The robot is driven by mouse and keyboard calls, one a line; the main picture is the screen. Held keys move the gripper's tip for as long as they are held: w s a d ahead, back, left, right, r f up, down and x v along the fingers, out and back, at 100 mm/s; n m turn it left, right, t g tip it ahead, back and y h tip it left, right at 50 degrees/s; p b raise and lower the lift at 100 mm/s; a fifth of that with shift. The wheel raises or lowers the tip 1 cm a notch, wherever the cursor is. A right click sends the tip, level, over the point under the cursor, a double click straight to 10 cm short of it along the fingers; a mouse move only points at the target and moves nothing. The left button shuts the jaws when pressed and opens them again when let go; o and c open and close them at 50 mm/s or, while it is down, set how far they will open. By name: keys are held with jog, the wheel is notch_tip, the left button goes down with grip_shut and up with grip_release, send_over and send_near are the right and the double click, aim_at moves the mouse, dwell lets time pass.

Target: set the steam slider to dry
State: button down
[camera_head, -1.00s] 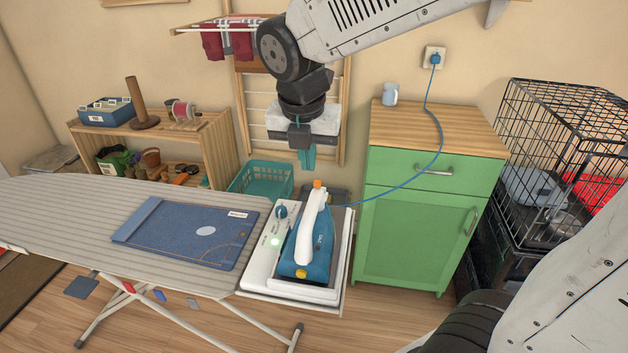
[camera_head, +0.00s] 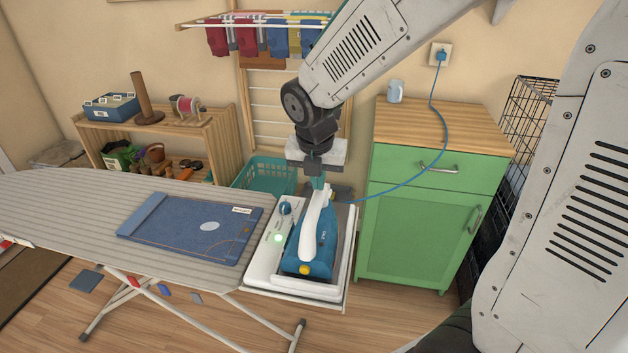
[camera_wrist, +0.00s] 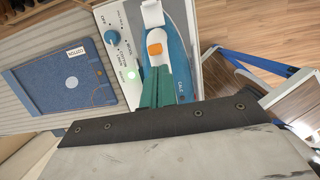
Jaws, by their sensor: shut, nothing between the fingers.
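The blue and white iron (camera_head: 325,246) rests on a white stand (camera_head: 262,266) at the right end of the ironing board. An orange piece, likely the steam slider (camera_wrist: 154,49), sits on the iron's white handle in the wrist view. Its setting marks cannot be read. In the head view my gripper hides it. My gripper (camera_head: 318,186) points down at the far end of the handle, its teal fingers shut and empty. In the wrist view the fingertips (camera_wrist: 157,70) appear just beside the orange piece; I cannot tell if they touch it.
A blue dial (camera_head: 285,208) and a lit green lamp (camera_head: 278,238) are on the stand, left of the iron. A blue folded cloth (camera_head: 180,232) lies on the ironing board (camera_head: 60,205). A blue cord (camera_head: 434,130) runs to the wall socket. A green cabinet (camera_head: 415,235) stands right.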

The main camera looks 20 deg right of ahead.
jog(key=shift+w+d, duration=0.25)
jog(key=shift+w, duration=0.05)
jog(key=shift+w+d, duration=0.6)
jog(key=shift+w, duration=0.25)
jog(key=shift+s+a, duration=0.25)
jog(key=shift+a, duration=0.05)
jog(key=shift+s+a, duration=0.95)
jog(key=shift+s, duration=0.15)
jog(key=v, duration=1)
jog(key=shift+s, duration=0.25)
